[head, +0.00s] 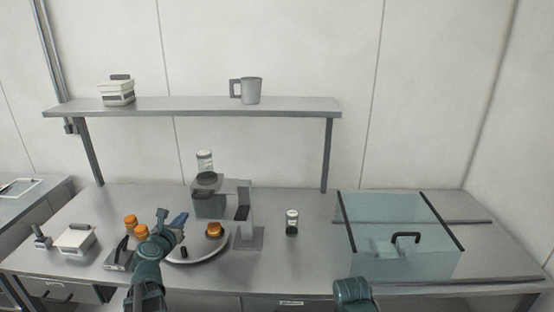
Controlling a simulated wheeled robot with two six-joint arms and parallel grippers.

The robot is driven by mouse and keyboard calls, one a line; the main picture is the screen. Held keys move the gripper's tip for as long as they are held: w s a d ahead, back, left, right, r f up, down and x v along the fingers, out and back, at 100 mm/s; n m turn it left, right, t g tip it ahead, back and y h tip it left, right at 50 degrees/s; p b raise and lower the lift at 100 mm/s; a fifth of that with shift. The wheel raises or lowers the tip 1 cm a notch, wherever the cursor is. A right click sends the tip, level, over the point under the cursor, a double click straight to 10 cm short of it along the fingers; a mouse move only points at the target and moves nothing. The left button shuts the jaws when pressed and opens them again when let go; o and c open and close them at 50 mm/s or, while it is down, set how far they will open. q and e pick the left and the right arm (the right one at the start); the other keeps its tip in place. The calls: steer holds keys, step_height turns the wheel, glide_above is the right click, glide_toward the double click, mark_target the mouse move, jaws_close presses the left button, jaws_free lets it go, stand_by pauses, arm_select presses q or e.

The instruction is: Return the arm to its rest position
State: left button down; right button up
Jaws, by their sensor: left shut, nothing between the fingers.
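My left arm comes up from the bottom edge, left of the middle. Its gripper (178,222) is shut and empty, above the left part of a round grey tray (205,259). An orange-brown object (214,230) is on the tray's far side, right of the gripper. A small dark piece (184,252) is on the tray just below the gripper. My right arm shows only as a green rounded link at the bottom edge, right of the middle. Its gripper is out of view.
Two orange items (131,222) stand left of my left gripper, near a white-lidded box (77,239). A dark jar (292,222) and a clear bin (405,262) are to the right. A shelf (190,106) holds a mug (250,91).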

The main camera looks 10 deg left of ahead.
arm_select(q)
steer(key=d+f+m+g+h+b, duration=0.1)
steer(key=d+f+m+g+h, duration=0.1)
steer(key=d+f+m, duration=0.5)
steer(key=d+f+m+g+h+b, duration=0.1)
steer(key=d+m+g+h, duration=0.3)
steer(key=d, duration=0.6)
steer(key=d+f+m+h+b, duration=0.1)
steer(key=d+f+m, duration=0.3)
steer(key=d+m, duration=0.4)
steer(key=s+d+f+m+g+y+b, duration=0.2)
steer(key=s+d+f+m+g, duration=0.2)
steer(key=m, duration=0.7)
steer(key=s+d+f+m+g+y+b, duration=0.2)
steer(key=s+d+f+m+g, duration=0.3)
steer(key=s+d+f+m, duration=0.3)
steer(key=s+d+m+y, duration=0.1)
steer(key=s+d+m, duration=0.3)
steer(key=s, duration=0.2)
steer(key=shift+s+d+g, duration=0.15)
steer(key=shift+s+g, duration=0.15)
steer(key=shift+s, duration=0.1)
